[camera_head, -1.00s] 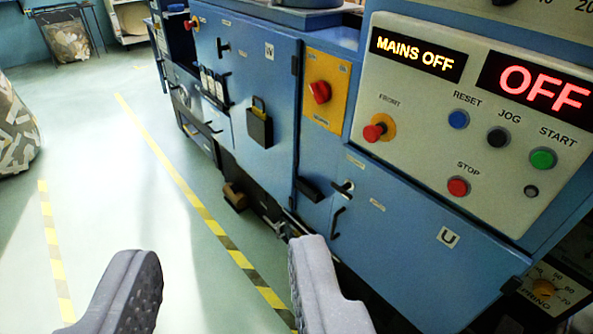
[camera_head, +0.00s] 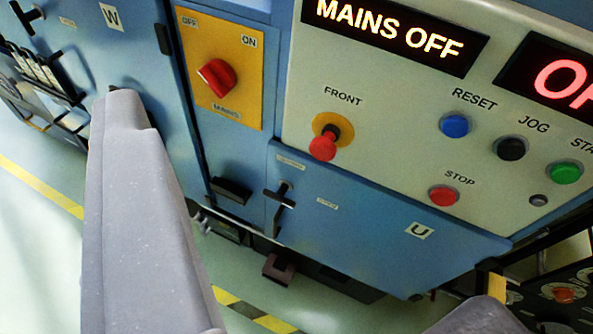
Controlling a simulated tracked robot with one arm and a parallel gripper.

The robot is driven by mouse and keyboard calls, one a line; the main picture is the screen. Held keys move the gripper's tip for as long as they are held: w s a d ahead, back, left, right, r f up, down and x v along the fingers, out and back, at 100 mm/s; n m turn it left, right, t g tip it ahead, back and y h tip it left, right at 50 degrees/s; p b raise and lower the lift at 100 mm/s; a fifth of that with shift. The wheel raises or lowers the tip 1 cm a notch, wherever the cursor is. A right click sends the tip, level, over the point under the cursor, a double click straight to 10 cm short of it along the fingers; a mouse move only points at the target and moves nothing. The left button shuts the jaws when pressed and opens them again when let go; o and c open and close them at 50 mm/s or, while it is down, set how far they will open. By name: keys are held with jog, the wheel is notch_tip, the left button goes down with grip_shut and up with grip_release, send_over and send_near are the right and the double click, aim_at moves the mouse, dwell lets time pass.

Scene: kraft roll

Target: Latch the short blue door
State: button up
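The short blue door (camera_head: 350,218), marked U, sits low under the control panel. It looks close to flush with the machine front; I cannot tell whether a small gap remains. A black latch handle (camera_head: 281,196) is at its upper left edge, with a dark upright pull bar (camera_head: 277,221) just below. I cannot tell the latch's exact setting. My gripper (camera_head: 310,198) is open and empty. Its left finger rises large at the left, and only the tip of its right finger shows at the bottom right. The door and latch appear between the fingers, farther off, with no contact visible.
The control panel (camera_head: 400,125) above carries a red FRONT knob (camera_head: 322,146) and several buttons. A yellow plate with the red MAINS switch (camera_head: 216,78) is to its left. The taller door W (camera_head: 112,17) is partly behind my left finger. Open floor lies lower left.

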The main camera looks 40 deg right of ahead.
jog(key=shift+w+a, duration=0.2)
jog(key=shift+w, duration=0.3)
jog(key=o, duration=1.4)
jog(key=w, duration=0.1)
jog(key=a, duration=0.1)
jog(key=w, duration=0.1)
jog(key=shift+w+a+f+y, duration=0.15)
jog(key=shift+w+f+y, duration=0.15)
jog(key=shift+f+y, duration=0.1)
jog(key=shift+c, duration=0.2)
jog(key=w+a+f+m+t+p, duration=0.1)
jog(key=w+a+f+m+p, duration=0.1)
jog(key=w+f, duration=0.65)
jog(key=w+a+f+m+p, duration=0.15)
jog(key=w+f, duration=0.35)
jog(key=w, duration=0.6)
jog(key=m+g+h+p, duration=0.5)
jog(key=m+h+p, duration=0.15)
jog(key=h, duration=0.85)
send_near(278, 200)
jog(key=b+x, duration=0.2)
jog(key=x, duration=0.8)
jog(key=shift+w+d, duration=0.25)
jog(key=shift+w, duration=0.05)
